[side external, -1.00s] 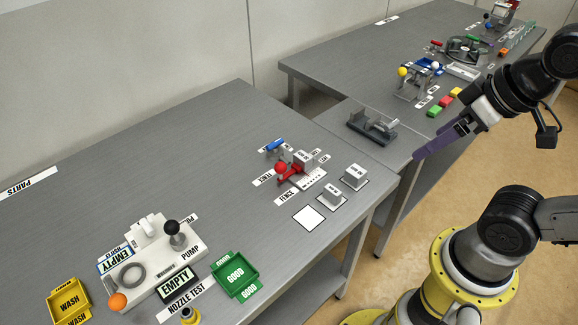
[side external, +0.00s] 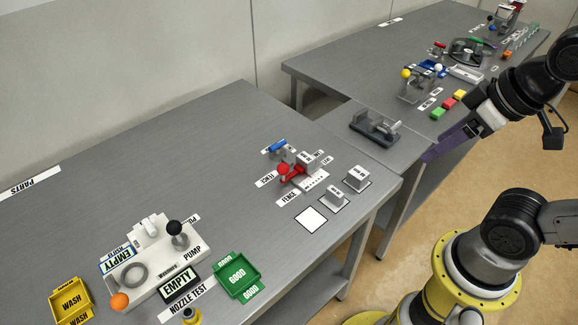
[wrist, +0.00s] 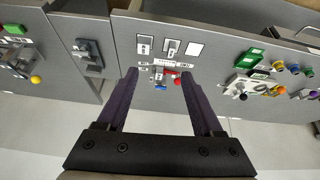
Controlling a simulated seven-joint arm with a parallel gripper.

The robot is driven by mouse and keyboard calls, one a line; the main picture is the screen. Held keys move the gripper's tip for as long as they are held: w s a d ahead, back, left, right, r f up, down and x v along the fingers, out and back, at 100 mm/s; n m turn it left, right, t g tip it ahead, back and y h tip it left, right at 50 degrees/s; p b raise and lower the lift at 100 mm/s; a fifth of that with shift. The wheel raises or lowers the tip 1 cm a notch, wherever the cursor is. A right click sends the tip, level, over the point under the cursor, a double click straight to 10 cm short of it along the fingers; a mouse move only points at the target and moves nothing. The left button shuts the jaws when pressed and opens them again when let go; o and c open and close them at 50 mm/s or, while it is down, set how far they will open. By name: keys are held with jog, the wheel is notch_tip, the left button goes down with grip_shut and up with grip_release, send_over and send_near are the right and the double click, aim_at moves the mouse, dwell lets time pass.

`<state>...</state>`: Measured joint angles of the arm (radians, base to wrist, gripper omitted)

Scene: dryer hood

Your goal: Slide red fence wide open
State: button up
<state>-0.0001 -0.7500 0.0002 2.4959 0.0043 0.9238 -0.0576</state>
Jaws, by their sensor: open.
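The red fence (side external: 291,174) with its red ball knob sits on the near grey table, beside a light grey block and a white scale plate, with FENCE labels next to it. In the wrist view the red fence (wrist: 174,76) shows small, between and beyond my fingertips. My gripper (side external: 445,146) is up at the right of the side view, beyond the table's right edge and well apart from the fence. In the wrist view my gripper (wrist: 160,77) has its two purple fingers spread wide with nothing between them.
A blue handle (side external: 277,147) stands just behind the fence. Two grey blocks on white cards, one of them here (side external: 357,178), and an empty white square (side external: 311,219) lie in front. A grey vise (side external: 375,127) is on the adjoining table. The pump station (side external: 150,262) is at left.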

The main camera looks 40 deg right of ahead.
jog(key=w+a+r+n, duration=0.1)
jog(key=w+r+n, duration=0.2)
jog(key=w+r, duration=0.35)
jog(key=n+g+y, duration=0.2)
jog(key=n+g, duration=0.1)
jog(key=g, duration=0.4)
send_over(284, 164)
jog(key=w+d, duration=0.2)
jog(key=w+d+f+x, duration=0.1)
jog(key=w+d+x, duration=0.1)
jog(key=x, duration=2.4)
jog(key=shift+s+d, duration=0.15)
jog(key=shift+d, duration=0.1)
grip_shut()
